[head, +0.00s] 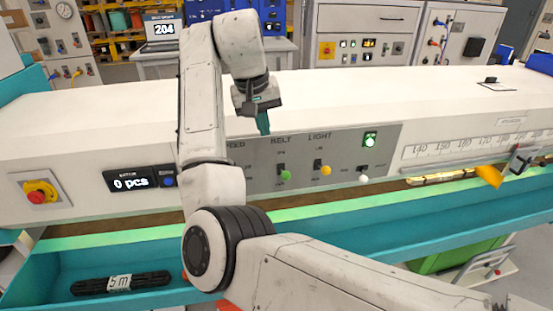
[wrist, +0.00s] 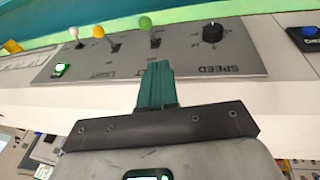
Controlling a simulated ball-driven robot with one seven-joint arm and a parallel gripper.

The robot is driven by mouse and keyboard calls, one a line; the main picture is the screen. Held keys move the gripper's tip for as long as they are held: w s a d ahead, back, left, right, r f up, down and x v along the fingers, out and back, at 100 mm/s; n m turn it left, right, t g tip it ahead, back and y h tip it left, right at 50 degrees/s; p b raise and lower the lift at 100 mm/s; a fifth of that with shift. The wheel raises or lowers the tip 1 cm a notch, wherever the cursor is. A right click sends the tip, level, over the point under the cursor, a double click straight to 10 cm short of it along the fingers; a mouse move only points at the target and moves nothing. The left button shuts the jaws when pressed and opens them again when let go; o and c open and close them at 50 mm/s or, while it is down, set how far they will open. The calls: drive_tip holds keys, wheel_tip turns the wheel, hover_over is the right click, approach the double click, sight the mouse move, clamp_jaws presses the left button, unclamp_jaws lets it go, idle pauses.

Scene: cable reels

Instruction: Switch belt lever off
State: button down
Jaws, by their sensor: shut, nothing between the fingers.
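The belt lever is a green ball knob (head: 285,175) under the word BELT on a grey control panel (head: 225,176). Its ball hangs at the lower end of its slot in the head view. The lever also shows in the wrist view (wrist: 146,23), where the panel is upside down. My gripper (head: 264,130) is shut and empty, with its teal fingers together. It is above the panel's top edge, up and left of the lever. In the wrist view the fingertips (wrist: 158,66) lie just short of the green knob, with a gap between them.
A yellow LIGHT lever (head: 325,170) and a white lever (head: 363,178) stand to the right of the belt lever. A lit green button (head: 370,139) is above them. A SPEED knob (wrist: 213,32) is on the belt lever's other side. A red stop button (head: 36,197) is far left.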

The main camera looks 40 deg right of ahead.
drive_tip(key=p, duration=0.1)
hover_over(284, 173)
drive_tip(key=w+a, duration=0.2)
drive_tip(key=a, duration=0.1)
wheel_tip(284, 173, down, 9)
drive_tip(key=shift+s+d+f+p, duration=0.25)
drive_tip(key=shift+d+f, duration=0.1)
drive_tip(key=shift+f, duration=0.3)
drive_tip(key=shift+s+d+f+p, duration=0.2)
drive_tip(key=shift+d+f+p, duration=0.15)
drive_tip(key=shift+f, duration=0.25)
drive_tip(key=shift+s+d+f+p, duration=0.2)
drive_tip(key=shift+d+f, duration=0.15)
drive_tip(key=shift+f, duration=0.3)
drive_tip(key=shift+f, duration=0.1)
